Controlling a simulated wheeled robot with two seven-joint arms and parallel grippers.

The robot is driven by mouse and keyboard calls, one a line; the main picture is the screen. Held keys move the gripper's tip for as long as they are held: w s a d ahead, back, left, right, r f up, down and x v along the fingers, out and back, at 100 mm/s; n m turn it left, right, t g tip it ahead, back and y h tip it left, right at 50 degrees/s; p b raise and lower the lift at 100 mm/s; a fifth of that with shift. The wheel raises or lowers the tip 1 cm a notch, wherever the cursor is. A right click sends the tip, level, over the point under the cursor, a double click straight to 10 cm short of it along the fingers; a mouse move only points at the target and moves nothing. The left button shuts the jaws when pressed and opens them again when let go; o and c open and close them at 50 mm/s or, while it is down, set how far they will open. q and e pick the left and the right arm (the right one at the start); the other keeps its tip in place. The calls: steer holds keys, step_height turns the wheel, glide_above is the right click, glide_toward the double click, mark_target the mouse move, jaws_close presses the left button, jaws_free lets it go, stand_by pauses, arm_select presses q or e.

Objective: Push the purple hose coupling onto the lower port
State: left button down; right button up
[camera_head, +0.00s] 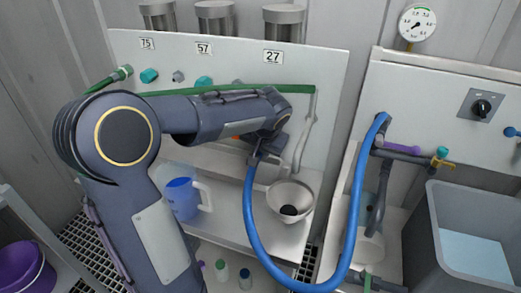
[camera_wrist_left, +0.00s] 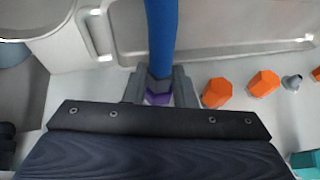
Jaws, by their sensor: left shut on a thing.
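My left gripper (camera_head: 264,157) is in front of the white panel (camera_head: 320,70), over the shelf. In the left wrist view, its fingers (camera_wrist_left: 158,92) are shut on the purple hose coupling (camera_wrist_left: 158,99) at the end of the blue hose (camera_wrist_left: 161,40). In the head view the coupling is hidden by the gripper, and the hose (camera_head: 252,215) hangs from it in a loop to the right. A grey port (camera_wrist_left: 291,81) sticks out beyond orange fittings in the wrist view. I cannot tell which port is the lower one; my arm covers much of the panel. My right gripper is not in view.
A white funnel bowl (camera_head: 290,197) and a blue jug (camera_head: 182,197) stand on the shelf below the gripper. The hose's other end meets pipework near a purple handle (camera_head: 400,147). A grey tub (camera_head: 435,215) stands far right.

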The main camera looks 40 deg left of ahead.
arm_select(q)
steer(key=shift+w+a+p, duration=0.2)
steer(key=shift+w, duration=0.35)
steer(key=shift+w+a+p, duration=0.15)
steer(key=shift+w, duration=0.4)
steer(key=c, duration=1.1)
jaws_free()
steer(key=p+v, duration=0.1)
steer(key=v, duration=0.7)
steer(key=s+d+f+m+t+h, duration=0.1)
steer(key=s+d+f+h, duration=0.3)
steer(key=s+d, duration=0.55)
steer(key=s+d+f+t+h, duration=0.1)
steer(key=s+d+f+h, duration=0.4)
steer(key=s, duration=0.8)
steer(key=shift+y, duration=0.5)
steer(key=r+p, duration=0.8)
steer(key=r, duration=0.1)
steer(key=r+p, duration=0.4)
steer(key=r, duration=0.1)
steer(key=shift+s+d+r+p, duration=0.1)
steer(key=shift+d+r+p, duration=0.15)
steer(key=shift+d+p, duration=0.1)
